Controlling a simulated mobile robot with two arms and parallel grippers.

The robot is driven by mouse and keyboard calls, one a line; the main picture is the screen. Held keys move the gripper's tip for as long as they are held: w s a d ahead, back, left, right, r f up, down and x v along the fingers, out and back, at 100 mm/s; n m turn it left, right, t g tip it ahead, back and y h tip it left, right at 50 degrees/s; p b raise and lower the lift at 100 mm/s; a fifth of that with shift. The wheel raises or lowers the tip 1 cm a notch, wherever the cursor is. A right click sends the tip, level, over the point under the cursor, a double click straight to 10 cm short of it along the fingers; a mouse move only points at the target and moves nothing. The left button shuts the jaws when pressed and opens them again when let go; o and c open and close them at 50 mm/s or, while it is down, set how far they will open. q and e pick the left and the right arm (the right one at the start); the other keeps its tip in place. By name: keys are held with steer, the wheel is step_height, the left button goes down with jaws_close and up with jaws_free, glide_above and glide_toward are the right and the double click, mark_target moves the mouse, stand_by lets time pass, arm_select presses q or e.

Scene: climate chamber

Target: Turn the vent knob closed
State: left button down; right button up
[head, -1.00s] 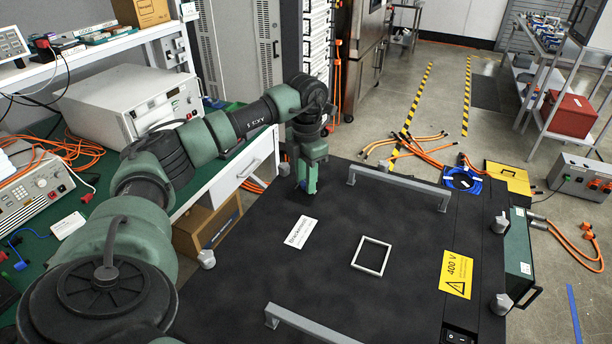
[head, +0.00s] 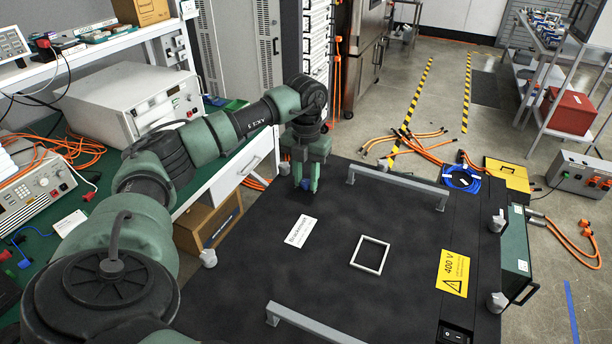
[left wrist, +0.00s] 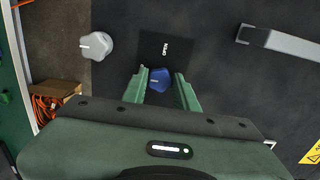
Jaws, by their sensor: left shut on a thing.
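The blue vent knob (left wrist: 157,80) sits on the black top of the battery case, between the fingertips of my left gripper (left wrist: 159,86). Its white pointer mark shows on top. A label reading OPEN (left wrist: 165,47) is printed on the black surface beside it. In the head view my left gripper (head: 306,187) points down at the far left part of the case, shut on the knob (head: 306,183), which is mostly hidden by the fingers. My right gripper is not in view.
A grey corner knob (left wrist: 96,46) stands near the case edge. Grey handle bars (head: 398,187) rise from the black top (head: 330,250). A white square frame (head: 370,255) and a 400 V label (head: 453,272) lie on it. The green workbench is at left.

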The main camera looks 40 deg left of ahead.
mark_target(306, 182)
arm_select(q)
steer(key=shift+r, duration=0.1)
steer(key=c, duration=1.1)
jaws_free()
step_height(306, 182, up, 8)
steer(key=shift+f+b, duration=0.15)
steer(key=shift+b, duration=0.55)
